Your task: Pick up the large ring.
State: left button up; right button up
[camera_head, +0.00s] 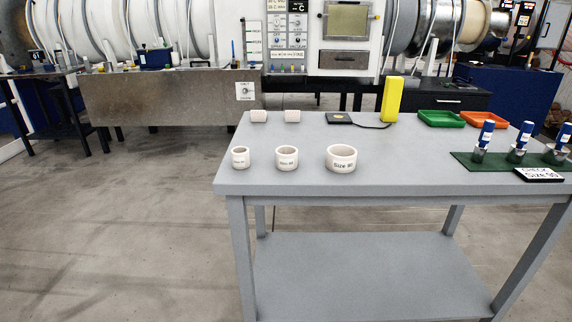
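The large ring (341,159) is a white, hollow cylinder marked with a size label. It stands upright near the front edge of the grey table (400,184), the rightmost and widest of three white rings in a row. A medium ring (287,159) stands to its left, and a small ring (240,158) stands further left. Neither of my grippers shows in the head view.
Two small white pieces (292,116) sit at the table's back left. A black pad (339,118), a yellow block (392,99), a green tray (441,119) and an orange tray (484,120) are along the back. Blue-topped items stand on a green mat (468,164) at right. The table's middle is clear.

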aim_at(340, 158)
jog(key=i+l+z, duration=0.15)
jog(key=i+l, duration=0.25)
jog(key=l, duration=0.35)
jog(key=i+l+z, duration=0.1)
jog(key=i+l, duration=0.35)
jog(key=l, duration=0.3)
jog(key=i+l+z, duration=0.15)
jog(key=i+l, duration=0.3)
jog(key=l, duration=0.2)
jog(key=i+l+z, duration=0.1)
jog(key=i+l, duration=0.4)
jog(key=l, duration=0.15)
